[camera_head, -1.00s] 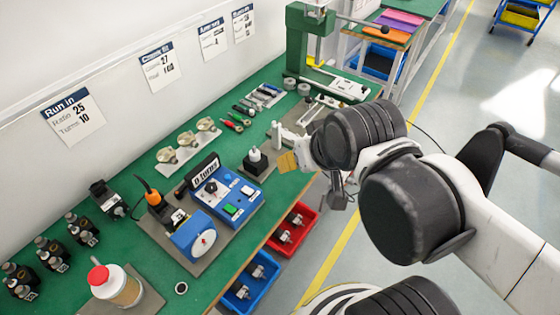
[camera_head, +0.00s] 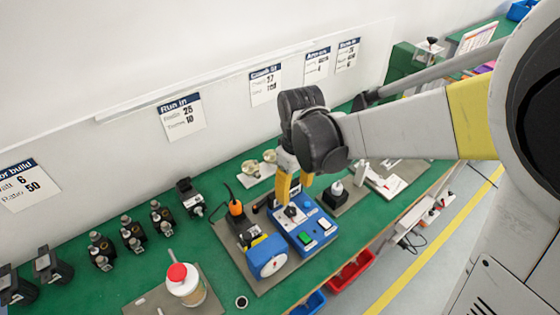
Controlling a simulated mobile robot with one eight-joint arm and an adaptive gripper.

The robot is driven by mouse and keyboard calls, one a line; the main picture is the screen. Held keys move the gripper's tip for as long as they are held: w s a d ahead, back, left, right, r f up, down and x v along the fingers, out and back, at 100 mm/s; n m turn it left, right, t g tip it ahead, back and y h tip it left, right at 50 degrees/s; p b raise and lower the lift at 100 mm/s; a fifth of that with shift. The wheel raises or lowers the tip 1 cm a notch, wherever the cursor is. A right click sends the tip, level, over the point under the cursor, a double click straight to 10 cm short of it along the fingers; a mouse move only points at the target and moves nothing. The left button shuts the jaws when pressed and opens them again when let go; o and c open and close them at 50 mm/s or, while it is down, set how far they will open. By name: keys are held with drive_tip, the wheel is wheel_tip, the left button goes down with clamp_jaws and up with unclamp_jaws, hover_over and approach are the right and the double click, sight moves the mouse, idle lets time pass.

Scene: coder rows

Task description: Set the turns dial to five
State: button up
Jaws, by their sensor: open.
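The blue control box (camera_head: 303,229) sits on a grey mat on the green bench. It carries a black dial knob (camera_head: 291,211) on a white face, plus a green button and a white button. My gripper (camera_head: 294,188) hangs above the back of the box, its yellow fingers pointing down and spread apart. The fingertips are just above or around the knob; I cannot tell whether they touch it. The dial's numbers and pointer are too small to read, and the upright sign behind the dial is hidden by the gripper.
A blue unit with a round white gauge (camera_head: 267,257) and an orange-topped tool (camera_head: 236,208) stand left of the box. A black block with a white top (camera_head: 336,193) stands right. A red-capped jar (camera_head: 184,283) is at front left. Wall cards hang behind, one reading "Run in" (camera_head: 182,116).

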sight(291, 211)
drive_tip(key=shift+w+a+f, duration=0.1)
drive_tip(key=shift+a+f, duration=0.2)
drive_tip(key=shift+f, duration=0.45)
wheel_tip(291, 211, down, 10)
drive_tip(key=b, duration=0.4)
drive_tip(key=shift+b, duration=0.3)
